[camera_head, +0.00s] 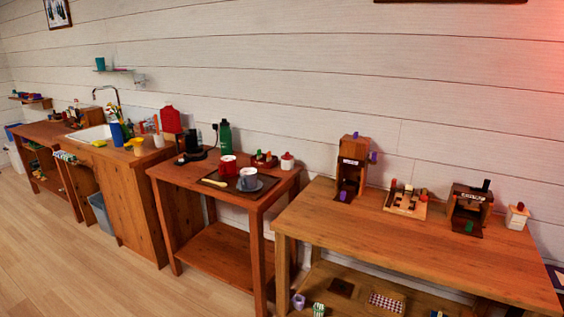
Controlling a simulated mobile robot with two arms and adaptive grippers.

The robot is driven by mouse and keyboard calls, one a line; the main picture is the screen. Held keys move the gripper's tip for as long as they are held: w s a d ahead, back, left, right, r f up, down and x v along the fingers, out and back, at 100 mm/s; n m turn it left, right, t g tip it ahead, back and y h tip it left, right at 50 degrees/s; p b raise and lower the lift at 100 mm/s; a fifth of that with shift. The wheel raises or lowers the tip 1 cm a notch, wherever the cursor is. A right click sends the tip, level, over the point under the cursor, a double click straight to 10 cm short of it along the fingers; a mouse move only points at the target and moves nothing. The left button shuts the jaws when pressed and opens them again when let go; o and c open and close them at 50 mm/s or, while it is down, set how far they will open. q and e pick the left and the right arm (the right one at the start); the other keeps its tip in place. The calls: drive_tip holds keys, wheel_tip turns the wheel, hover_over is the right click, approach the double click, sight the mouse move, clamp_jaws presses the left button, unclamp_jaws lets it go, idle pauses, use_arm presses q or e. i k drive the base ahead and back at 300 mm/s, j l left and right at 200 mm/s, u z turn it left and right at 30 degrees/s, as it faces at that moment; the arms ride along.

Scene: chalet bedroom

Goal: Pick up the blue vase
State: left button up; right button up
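The blue vase (117,133) stands upright on the wooden sink counter, at the left of the head view. Flowers with yellow and reddish tops rise from it or from just behind it. It is small in the picture and far from the camera. Neither of my grippers shows in this view.
The sink (92,134) and its tap lie left of the vase, with a red item (170,120) to the right. A lower table (190,170) holds a tray, cups and a green bottle (225,137). A larger table (400,245) stands at right. Floor (70,265) is clear at front left.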

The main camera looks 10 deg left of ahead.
sight(114, 126)
drive_tip(key=i+j+u, duration=0.2)
drive_tip(key=u, duration=0.2)
drive_tip(key=i+j+u, duration=0.1)
drive_tip(key=i+u, duration=0.95)
drive_tip(key=u, duration=0.15)
drive_tip(key=i+l+u, duration=0.2)
drive_tip(key=u, duration=0.2)
drive_tip(key=i+j, duration=0.1)
drive_tip(key=i, duration=1.2)
drive_tip(key=i+j, duration=0.15)
drive_tip(key=i, duration=0.5)
drive_tip(key=i+j+z, duration=0.1)
drive_tip(key=i+z, duration=0.4)
drive_tip(key=i, duration=0.2)
